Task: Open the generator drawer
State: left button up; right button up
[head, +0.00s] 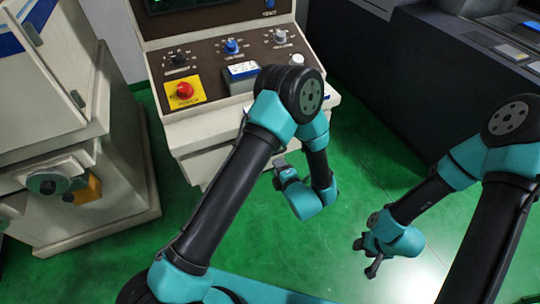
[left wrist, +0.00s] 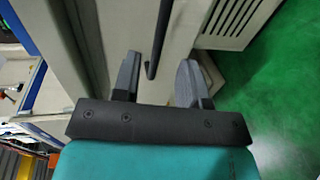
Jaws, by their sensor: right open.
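The generator cabinet (head: 205,140) is beige, with a brown control panel on top, and stands at the upper middle of the head view. My left gripper (head: 279,170) is at its lower front, partly covered by my own arm. In the left wrist view the gripper's two grey fingers (left wrist: 160,65) are open and apart. A thin black bar handle (left wrist: 157,40) on a beige front shows between them; I cannot tell whether they touch it. The drawer's edges are not clear in the head view. My right gripper (head: 368,258) is open and empty above the green floor.
A beige machine with a dark knob (head: 47,182) stands at the left. A dark console (head: 430,70) stands at the right. The panel carries a red emergency button (head: 184,90) and several knobs. The green floor (head: 350,150) between the cabinet and console is clear.

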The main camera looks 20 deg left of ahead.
pick_arm(q)
jog(key=x, duration=0.8)
jog(key=shift+c, duration=0.3)
grip_shut()
